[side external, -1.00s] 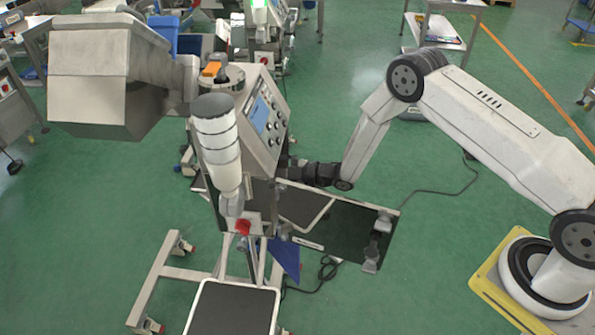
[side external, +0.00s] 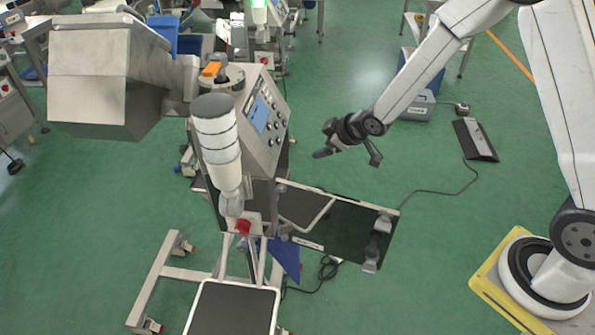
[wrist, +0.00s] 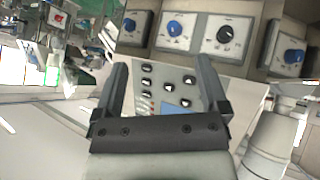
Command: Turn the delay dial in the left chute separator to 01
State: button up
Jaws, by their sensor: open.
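In the wrist view, a grey box at the top carries a dial with a black knob (wrist: 225,34) and a dial with a blue knob (wrist: 175,28). Another blue knob (wrist: 129,25) is to their left, and one more blue knob (wrist: 293,56) is at the far right. The dial markings are too small to read, and I cannot tell which is the delay dial. My gripper (side external: 348,156) is open and empty in the side view, in the air to the right of the machine with the control panel (side external: 264,120). Its two fingers also show in the wrist view (wrist: 161,75), apart from the dials.
A panel with several black knobs (wrist: 168,88) shows between my fingers in the wrist view. In the side view, a white ribbed cylinder (side external: 218,140) stands before the machine. A flat dark plate (side external: 340,230) extends below my gripper.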

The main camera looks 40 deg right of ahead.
jog(key=s+r+m+g, duration=0.2)
jog(key=s+m+g, duration=0.1)
jog(key=s, duration=0.7)
jog(key=s+d+r+m+g+h, duration=0.1)
jog(key=s+r+m+g, duration=0.1)
jog(key=s, duration=0.9)
jog(key=shift+s+d+r+m+g, duration=0.15)
jog(key=shift+d+r+m+g, duration=0.15)
jog(key=shift+m+g, duration=0.5)
